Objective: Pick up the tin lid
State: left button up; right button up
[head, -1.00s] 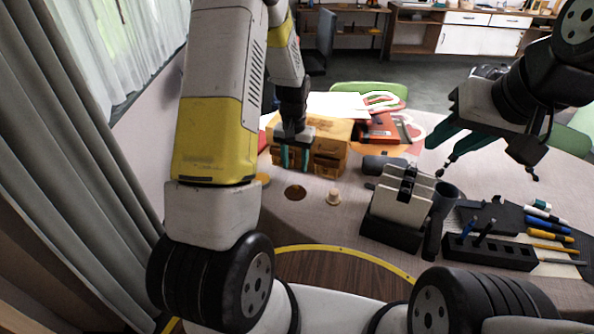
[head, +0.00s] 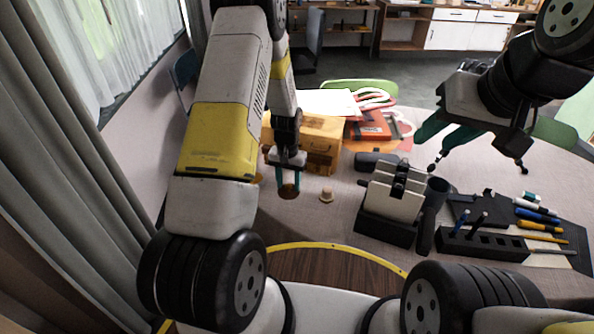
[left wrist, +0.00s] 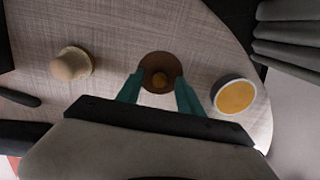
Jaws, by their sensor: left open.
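The tin lid is a small round brown disc with a knob on top. It lies on the table in the head view (head: 289,193) and shows in the left wrist view (left wrist: 147,64). My left gripper (head: 287,188) is open over the lid. In the left wrist view its teal fingertips (left wrist: 158,77) stand at the left and right of the lid, and I cannot tell whether they touch it. My right gripper (head: 478,165) is open and empty in the air above the right part of the table.
An open tin with amber contents (left wrist: 235,97) stands close to the lid. A pale stopper (head: 327,195) stands on its other side. A wooden box (head: 322,140) is behind. A black holder with pale panels (head: 395,196) and a pen block (head: 482,244) stand to the right.

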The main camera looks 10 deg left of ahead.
pick_arm(q)
grip_shut()
jog(key=shift+r, duration=0.15)
